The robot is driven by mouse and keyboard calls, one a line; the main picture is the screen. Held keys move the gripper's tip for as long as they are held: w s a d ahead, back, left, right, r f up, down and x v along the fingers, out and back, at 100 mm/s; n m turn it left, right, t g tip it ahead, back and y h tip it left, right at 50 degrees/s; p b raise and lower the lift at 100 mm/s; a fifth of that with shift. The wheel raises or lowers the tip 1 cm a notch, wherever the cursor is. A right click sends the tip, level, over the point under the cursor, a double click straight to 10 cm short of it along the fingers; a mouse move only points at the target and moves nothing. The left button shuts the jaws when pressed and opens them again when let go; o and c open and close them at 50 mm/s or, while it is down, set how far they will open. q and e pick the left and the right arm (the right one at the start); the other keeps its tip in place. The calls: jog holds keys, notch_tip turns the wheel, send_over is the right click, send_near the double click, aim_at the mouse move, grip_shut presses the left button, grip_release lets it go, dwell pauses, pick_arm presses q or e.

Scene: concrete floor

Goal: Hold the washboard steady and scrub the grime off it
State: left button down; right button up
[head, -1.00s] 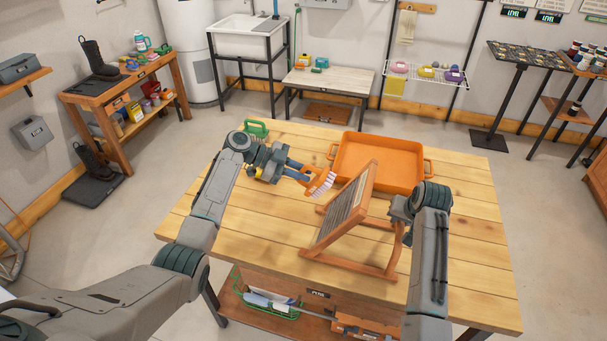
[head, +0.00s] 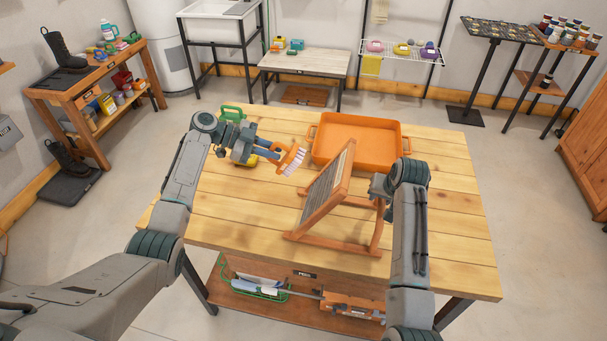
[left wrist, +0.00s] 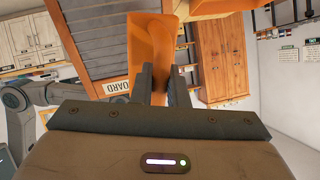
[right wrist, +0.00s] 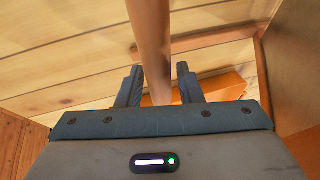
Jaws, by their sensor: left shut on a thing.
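The washboard (head: 325,188) is a wooden frame with a dark ribbed panel. It leans on its own wooden stand on the worktable, and a corner with lettering shows in the left wrist view (left wrist: 88,40). My left gripper (head: 274,153) is shut on the handle of an orange scrub brush (head: 291,159), left of the board. The white bristles are near the board's upper left, apart from it as far as I can tell. My right gripper (head: 378,188) is at the board's right side, its fingers open either side of a wooden bar (right wrist: 153,50). Grime is too small to make out.
An orange tray (head: 395,152) stands behind the washboard. A green-handled item (head: 232,113) and a yellow item (head: 246,161) lie near my left wrist. The front and right of the wooden worktable (head: 445,215) are clear.

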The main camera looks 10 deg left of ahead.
jog(key=shift+o, duration=0.9)
jog(key=shift+w, duration=0.1)
jog(key=v, duration=0.7)
jog(key=shift+r, duration=0.25)
